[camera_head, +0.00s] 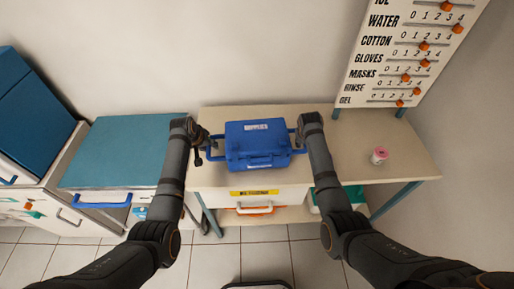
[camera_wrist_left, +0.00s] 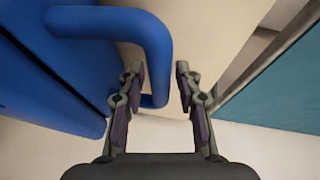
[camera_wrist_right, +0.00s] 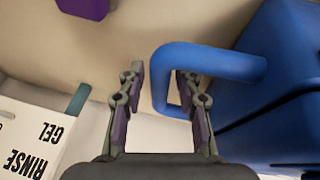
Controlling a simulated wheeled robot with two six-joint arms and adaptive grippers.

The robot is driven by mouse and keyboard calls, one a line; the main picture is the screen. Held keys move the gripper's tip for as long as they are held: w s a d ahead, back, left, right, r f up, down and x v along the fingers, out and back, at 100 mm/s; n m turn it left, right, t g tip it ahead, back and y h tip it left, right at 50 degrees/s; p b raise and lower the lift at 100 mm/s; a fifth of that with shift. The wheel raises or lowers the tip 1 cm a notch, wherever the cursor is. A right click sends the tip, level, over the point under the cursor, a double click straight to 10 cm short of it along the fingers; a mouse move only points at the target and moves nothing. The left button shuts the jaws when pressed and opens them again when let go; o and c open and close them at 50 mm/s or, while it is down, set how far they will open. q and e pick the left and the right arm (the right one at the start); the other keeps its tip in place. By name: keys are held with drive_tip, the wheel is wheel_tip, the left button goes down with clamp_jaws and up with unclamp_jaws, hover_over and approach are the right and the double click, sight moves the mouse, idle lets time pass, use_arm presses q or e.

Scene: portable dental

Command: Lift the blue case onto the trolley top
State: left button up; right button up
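The blue case (camera_head: 257,146) lies flat on the beige table, with a white label on its lid and a loop handle on each side. My left gripper (camera_head: 207,140) is at its left side. In the left wrist view the left loop handle (camera_wrist_left: 150,40) has its bar between the open fingers (camera_wrist_left: 158,72). My right gripper (camera_head: 299,134) is at the right side. In the right wrist view the right loop handle (camera_wrist_right: 215,60) has its bar between the open fingers (camera_wrist_right: 160,72). The teal-topped unit with a blue front bar, seemingly the trolley (camera_head: 125,150), stands left of the table; its top is empty.
The beige table (camera_head: 345,125) has free room right of the case, where a small pink-lidded jar (camera_head: 379,156) stands. A white slider board (camera_head: 410,55) rises behind at right. A drawer (camera_head: 255,202) sits below the top. A teal-and-white cabinet (camera_head: 30,120) is far left.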

use_arm(q)
clamp_jaws()
use_arm(e)
clamp_jaws()
use_arm(q)
drive_tip(key=shift+w+r, duration=0.1)
drive_tip(key=shift+r, duration=0.05)
use_arm(e)
drive_tip(key=shift+w+r, duration=0.1)
drive_tip(key=shift+r, duration=0.05)
